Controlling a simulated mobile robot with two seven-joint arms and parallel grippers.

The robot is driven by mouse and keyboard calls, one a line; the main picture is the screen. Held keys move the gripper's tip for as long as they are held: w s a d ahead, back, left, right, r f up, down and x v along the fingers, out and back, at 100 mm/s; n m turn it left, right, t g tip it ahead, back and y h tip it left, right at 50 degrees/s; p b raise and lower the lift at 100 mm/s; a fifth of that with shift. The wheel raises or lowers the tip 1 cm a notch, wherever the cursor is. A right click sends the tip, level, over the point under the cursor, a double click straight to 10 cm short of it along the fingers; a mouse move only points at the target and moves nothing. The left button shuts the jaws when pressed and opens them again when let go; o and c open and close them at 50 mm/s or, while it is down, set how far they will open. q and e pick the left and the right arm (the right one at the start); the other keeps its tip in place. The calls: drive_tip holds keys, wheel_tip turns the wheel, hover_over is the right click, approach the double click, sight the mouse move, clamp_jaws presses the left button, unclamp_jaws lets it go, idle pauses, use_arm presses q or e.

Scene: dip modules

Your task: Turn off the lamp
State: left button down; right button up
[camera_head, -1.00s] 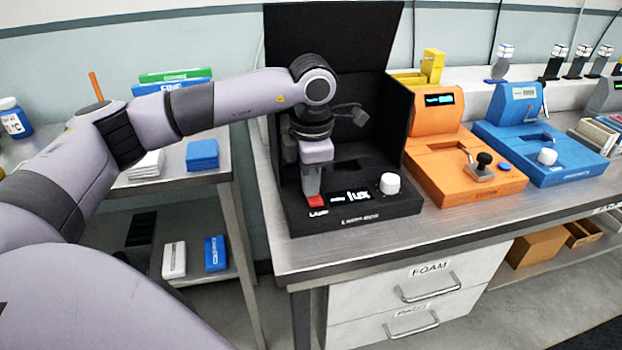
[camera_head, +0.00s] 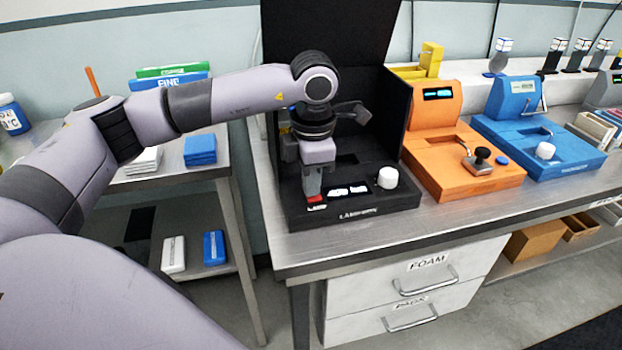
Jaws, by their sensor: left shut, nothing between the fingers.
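The black lamp unit (camera_head: 385,205) stands on the steel bench, with tall black panels behind and beside it. On its front are a red switch (camera_head: 315,199) at the left, a small lit display (camera_head: 348,189) and a white knob (camera_head: 387,178). My left gripper (camera_head: 312,194) points down with shut, empty fingers, its tips at the red switch. I cannot tell whether they press it. The fingers hide part of the switch. My right gripper is not in view.
An orange module (camera_head: 450,178) and a blue module (camera_head: 570,163) stand to the right on the bench (camera_head: 300,250). A side table with blue pads (camera_head: 200,150) is at the left. Drawers (camera_head: 415,290) sit below the bench.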

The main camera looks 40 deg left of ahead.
use_arm(q)
drive_tip(key=r+p, duration=0.2)
drive_tip(key=r, duration=0.3)
drive_tip(key=shift+s+d+p, duration=0.15)
drive_tip(key=shift+d+p, duration=0.1)
drive_tip(key=shift+p, duration=0.15)
wheel_tip(320, 180, up, 9)
drive_tip(key=b, duration=0.1)
drive_tip(key=shift+s+d, duration=0.4)
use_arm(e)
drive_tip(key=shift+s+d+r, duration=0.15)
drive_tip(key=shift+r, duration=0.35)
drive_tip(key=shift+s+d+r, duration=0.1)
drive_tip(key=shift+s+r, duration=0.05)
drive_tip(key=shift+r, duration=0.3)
use_arm(q)
drive_tip(key=shift+f, duration=0.1)
